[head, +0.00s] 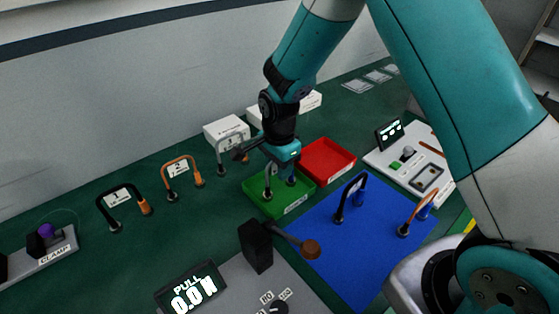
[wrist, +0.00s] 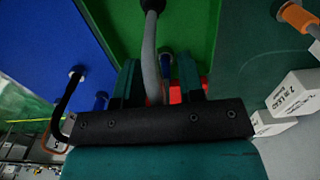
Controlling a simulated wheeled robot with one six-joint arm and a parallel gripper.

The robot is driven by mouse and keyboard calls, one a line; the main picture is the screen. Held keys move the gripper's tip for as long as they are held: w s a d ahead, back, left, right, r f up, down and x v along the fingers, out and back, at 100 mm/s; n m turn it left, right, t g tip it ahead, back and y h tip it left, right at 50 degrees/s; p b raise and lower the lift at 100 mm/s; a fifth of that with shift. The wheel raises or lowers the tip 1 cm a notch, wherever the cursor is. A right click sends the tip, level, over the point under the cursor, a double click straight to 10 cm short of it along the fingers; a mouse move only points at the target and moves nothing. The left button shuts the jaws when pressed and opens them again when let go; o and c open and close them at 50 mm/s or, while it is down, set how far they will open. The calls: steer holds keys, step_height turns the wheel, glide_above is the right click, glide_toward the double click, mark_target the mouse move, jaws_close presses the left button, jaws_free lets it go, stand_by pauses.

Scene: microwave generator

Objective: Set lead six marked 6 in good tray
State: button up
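A lead with a grey cable (head: 269,180), one black end and one blue end stands upright in the green tray (head: 300,205). Its number is hidden. My gripper (head: 284,165) is low over the tray, around the top of this lead. In the wrist view the grey cable (wrist: 149,55) runs between the two fingers of my gripper (wrist: 160,75), with gaps beside it, so the gripper looks open. The green tray (wrist: 195,25) lies beyond the fingers. The tray's front label is too small to read.
A red tray (head: 345,155) adjoins the green one behind right. A blue mat (head: 350,260) carries a black lead (head: 348,190) and an orange lead (head: 418,210). Leads marked 1 (head: 115,190) and 2 (head: 176,160) stand left. A black post (head: 257,246) with a brown knob stands in front.

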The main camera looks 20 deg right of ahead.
step_height(320, 180, up, 11)
steer(key=shift+r+b, duration=0.2)
steer(key=shift+b, duration=0.8)
steer(key=s+a+r+n+y, duration=0.1)
steer(key=s+r+n, duration=0.2)
steer(key=s+n, duration=0.4)
steer(key=s+a+r+n+y, duration=0.1)
steer(key=s+a+r+n, duration=0.1)
steer(key=s+n, duration=0.5)
steer(key=s+a+r+n+y, duration=0.1)
steer(key=s+r+n+y, duration=0.1)
steer(key=s+r+n, duration=0.2)
steer(key=s+n, duration=0.3)
steer(key=s, duration=0.3)
steer(key=shift+s+a+r+n, duration=0.2)
steer(key=shift+s+r+n, duration=0.05)
steer(key=shift+s+n, duration=0.1)
